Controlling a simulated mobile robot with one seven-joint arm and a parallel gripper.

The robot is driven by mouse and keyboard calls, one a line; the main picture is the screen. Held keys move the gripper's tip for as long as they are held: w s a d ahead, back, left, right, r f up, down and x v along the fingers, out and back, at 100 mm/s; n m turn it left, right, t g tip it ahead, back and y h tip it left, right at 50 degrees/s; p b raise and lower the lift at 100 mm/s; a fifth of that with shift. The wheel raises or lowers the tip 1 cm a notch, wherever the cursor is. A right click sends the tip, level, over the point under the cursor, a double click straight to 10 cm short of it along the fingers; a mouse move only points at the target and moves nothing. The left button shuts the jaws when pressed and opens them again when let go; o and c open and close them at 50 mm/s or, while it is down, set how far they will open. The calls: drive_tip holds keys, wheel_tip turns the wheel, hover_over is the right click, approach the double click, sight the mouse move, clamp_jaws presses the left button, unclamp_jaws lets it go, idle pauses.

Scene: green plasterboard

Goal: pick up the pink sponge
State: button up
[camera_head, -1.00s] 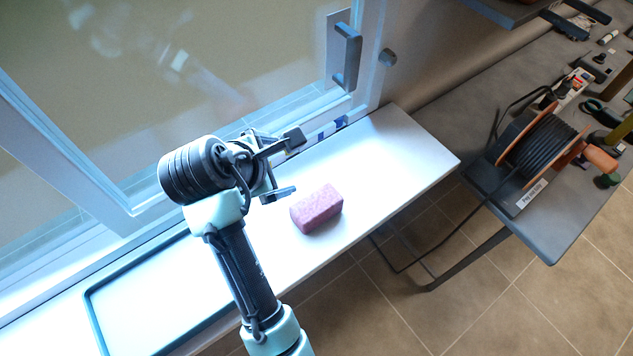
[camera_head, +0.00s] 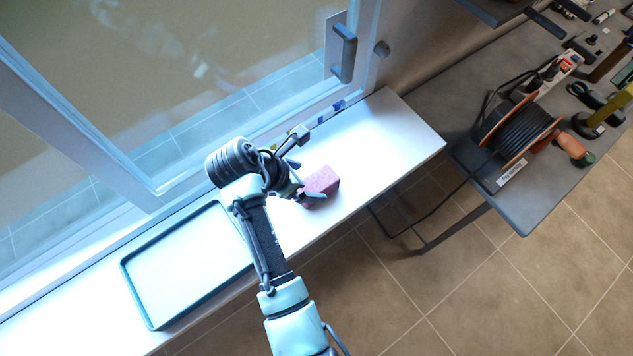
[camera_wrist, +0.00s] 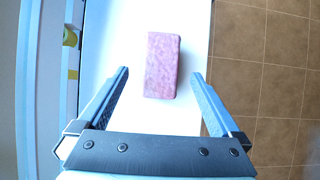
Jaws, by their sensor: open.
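The pink sponge (camera_head: 322,184) lies on the white windowsill shelf, partly hidden by my gripper in the head view. In the wrist view the sponge (camera_wrist: 162,65) is a pink block, upright in the picture, in line with the gap between the fingers and mostly beyond the fingertips. My gripper (camera_head: 307,165) is open, its two fingers spread at the sponge's left side in the head view. In the wrist view my gripper (camera_wrist: 160,78) has empty space between its fingers, and neither finger appears to touch the sponge.
A white tray with a dark rim (camera_head: 137,292) lies on the shelf (camera_head: 395,135) to the left. The window (camera_head: 155,185) runs along the shelf's back. A grey table (camera_head: 525,215) at right holds a cable reel (camera_head: 522,132). The shelf right of the sponge is clear.

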sight(315, 183)
drive_tip(key=p+x, duration=0.1)
drive_tip(key=x, duration=0.3)
drive_tip(key=shift+d, duration=0.15)
drive_tip(key=shift+w+d+f, duration=0.15)
drive_tip(key=shift+d+f, duration=0.05)
drive_tip(key=shift+f, duration=0.35)
drive_tip(key=shift+f, duration=0.25)
drive_tip(key=c, duration=1.5)
wheel_tip(315, 183, up, 11)
drive_tip(key=shift+f+b, duration=0.2)
drive_tip(key=shift+b, duration=0.25)
